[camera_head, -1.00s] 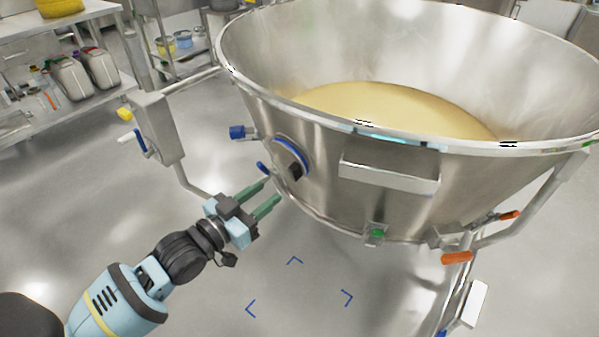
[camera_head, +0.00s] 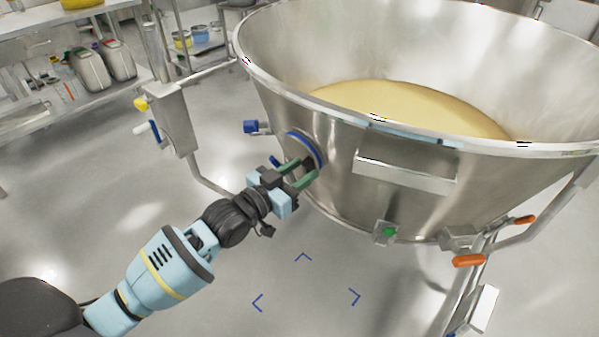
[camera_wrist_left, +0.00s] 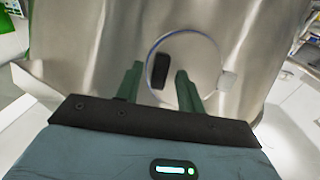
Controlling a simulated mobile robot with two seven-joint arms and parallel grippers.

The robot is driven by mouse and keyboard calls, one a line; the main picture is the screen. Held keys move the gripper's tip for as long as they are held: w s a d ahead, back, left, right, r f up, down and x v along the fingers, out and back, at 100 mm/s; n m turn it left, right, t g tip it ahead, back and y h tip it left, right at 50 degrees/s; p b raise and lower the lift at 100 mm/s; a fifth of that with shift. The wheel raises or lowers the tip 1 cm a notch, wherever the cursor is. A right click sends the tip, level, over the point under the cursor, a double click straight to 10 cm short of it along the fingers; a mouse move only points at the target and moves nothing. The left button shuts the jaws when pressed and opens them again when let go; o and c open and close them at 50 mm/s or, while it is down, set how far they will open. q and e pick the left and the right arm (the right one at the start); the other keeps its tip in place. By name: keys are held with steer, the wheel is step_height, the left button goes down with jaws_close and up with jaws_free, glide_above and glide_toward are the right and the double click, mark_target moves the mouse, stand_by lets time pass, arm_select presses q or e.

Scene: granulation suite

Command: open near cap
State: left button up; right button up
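The near cap (camera_head: 306,149) is a round, blue-rimmed cover on the side wall of the large steel bowl (camera_head: 335,165). In the left wrist view the cap (camera_wrist_left: 205,62) shows as a disc with a thin blue rim and a black handle (camera_wrist_left: 161,72). My left gripper (camera_head: 304,174) is at the cap, its two green fingers pointing at it. In the wrist view the fingers are apart, with the black handle seen between their tips. I cannot tell whether they touch it. My right gripper is not in view.
The bowl holds pale yellow powder (camera_head: 410,105). A blue-ended fitting (camera_head: 250,127) sticks out left of the cap. A steel box on a post (camera_head: 172,122) stands farther left. Orange handles (camera_head: 468,261) are at the right. The floor below the bowl is clear, with blue corner marks.

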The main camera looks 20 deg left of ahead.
arm_select(q)
jaws_close()
stand_by(0.5)
